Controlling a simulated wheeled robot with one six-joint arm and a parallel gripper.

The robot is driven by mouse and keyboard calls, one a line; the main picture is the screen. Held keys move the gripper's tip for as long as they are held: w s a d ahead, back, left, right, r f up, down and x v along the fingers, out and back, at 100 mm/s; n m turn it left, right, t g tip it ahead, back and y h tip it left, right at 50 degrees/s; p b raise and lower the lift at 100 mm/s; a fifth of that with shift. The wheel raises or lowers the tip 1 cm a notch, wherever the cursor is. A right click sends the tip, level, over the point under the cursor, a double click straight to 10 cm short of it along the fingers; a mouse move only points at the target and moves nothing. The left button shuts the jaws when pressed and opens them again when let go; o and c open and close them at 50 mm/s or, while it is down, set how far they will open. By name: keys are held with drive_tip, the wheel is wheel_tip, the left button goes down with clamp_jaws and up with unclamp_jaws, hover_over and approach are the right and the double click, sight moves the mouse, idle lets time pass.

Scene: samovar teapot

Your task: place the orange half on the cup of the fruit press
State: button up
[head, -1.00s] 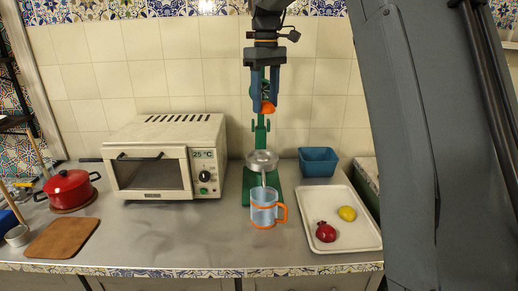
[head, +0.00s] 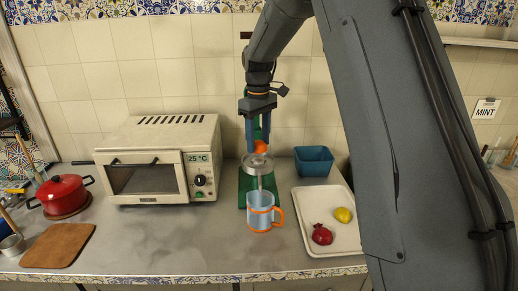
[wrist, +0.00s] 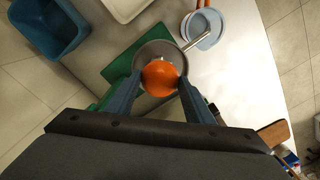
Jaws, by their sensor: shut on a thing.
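The orange half (head: 260,147) is between the fingers of my gripper (head: 257,138), which is shut on it. In the wrist view the orange half (wrist: 160,78) shows its rounded peel and sits between my two fingertips (wrist: 161,84). The fruit press (head: 247,185) is green with a metal cup (head: 257,167). In the head view the orange half is just above the cup; I cannot tell whether they touch. In the wrist view the orange half overlaps the near part of the cup (wrist: 152,50). The press's upper part is partly hidden behind my gripper.
A glass mug with orange trim (head: 260,211) stands below the press spout. A white toaster oven (head: 160,160) is to the left. A blue bin (head: 314,161) and a white tray (head: 318,243) with a pomegranate (head: 322,234) and lemon (head: 343,215) are to the right.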

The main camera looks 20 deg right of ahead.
sight(258, 152)
drive_tip(key=shift+f+p, duration=0.65)
drive_tip(key=shift+f, duration=1.6)
drive_tip(key=shift+f, duration=0.1)
drive_tip(key=o, duration=1)
drive_tip(key=shift+o, duration=0.2)
wheel_tip(258, 152, up, 12)
drive_tip(key=b, duration=0.4)
drive_tip(key=s+f+m, duration=0.2)
drive_tip(key=s+f, duration=0.4)
drive_tip(key=s, duration=0.4)
drive_tip(key=s+f+m+t, duration=0.1)
drive_tip(key=s+f+m, duration=0.1)
drive_tip(key=s+f, duration=0.4)
drive_tip(key=s+f+m, duration=0.2)
drive_tip(key=s+f, duration=0.4)
drive_tip(key=s, duration=0.8)
drive_tip(key=shift+m, duration=0.4)
